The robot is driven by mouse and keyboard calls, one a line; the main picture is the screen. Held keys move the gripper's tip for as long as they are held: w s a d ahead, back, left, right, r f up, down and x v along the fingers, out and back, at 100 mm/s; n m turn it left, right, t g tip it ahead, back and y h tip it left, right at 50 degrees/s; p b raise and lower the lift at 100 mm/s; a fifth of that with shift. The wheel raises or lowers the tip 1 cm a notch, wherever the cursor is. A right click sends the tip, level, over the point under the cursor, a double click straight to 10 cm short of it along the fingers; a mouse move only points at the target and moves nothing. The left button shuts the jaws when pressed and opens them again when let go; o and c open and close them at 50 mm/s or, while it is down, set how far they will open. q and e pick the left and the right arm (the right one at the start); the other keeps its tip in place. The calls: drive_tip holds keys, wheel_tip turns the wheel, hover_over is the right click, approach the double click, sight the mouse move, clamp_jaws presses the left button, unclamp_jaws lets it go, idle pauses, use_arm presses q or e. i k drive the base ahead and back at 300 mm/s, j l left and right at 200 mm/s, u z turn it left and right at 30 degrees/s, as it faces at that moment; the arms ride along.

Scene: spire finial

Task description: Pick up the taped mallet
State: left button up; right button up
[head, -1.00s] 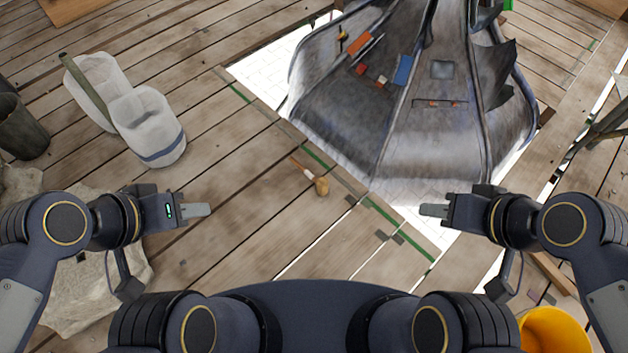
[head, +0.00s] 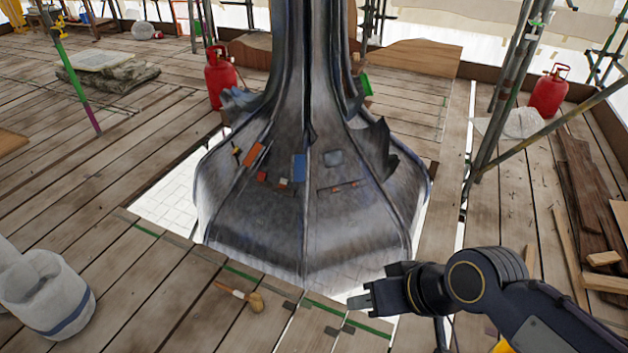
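A small mallet with a tan round head (head: 257,302) lies on the plank deck at the lower middle of the head view. Its thin handle points up and left and has an orange-brown part and a pale band. I cannot tell whether the pale band is tape. My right gripper (head: 360,302) is to the right of the mallet and clearly apart from it. Its fingers show side-on, so I cannot tell whether they are open or shut; nothing shows between them. My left gripper is out of view.
A dark metal spire (head: 300,210) rises through the deck opening beyond the mallet, with small coloured items on its skirt. A white sack-like container (head: 45,295) stands at lower left. Red gas cylinders (head: 219,78) and scaffold poles (head: 500,90) stand farther off.

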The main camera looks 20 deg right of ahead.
sight(255, 300)
drive_tip(key=i+j+z, duration=0.1)
drive_tip(key=z, duration=0.6)
drive_tip(key=i+j+z, duration=0.2)
drive_tip(key=j, duration=0.15)
drive_tip(key=i+j+z, duration=0.2)
drive_tip(key=j, duration=0.15)
drive_tip(key=j+z, duration=0.25)
drive_tip(key=i+j+z, duration=0.2)
drive_tip(key=j, duration=0.3)
drive_tip(key=i+j, duration=0.1)
drive_tip(key=j, duration=1.1)
drive_tip(key=i+j+z, duration=0.15)
drive_tip(key=j, duration=1.05)
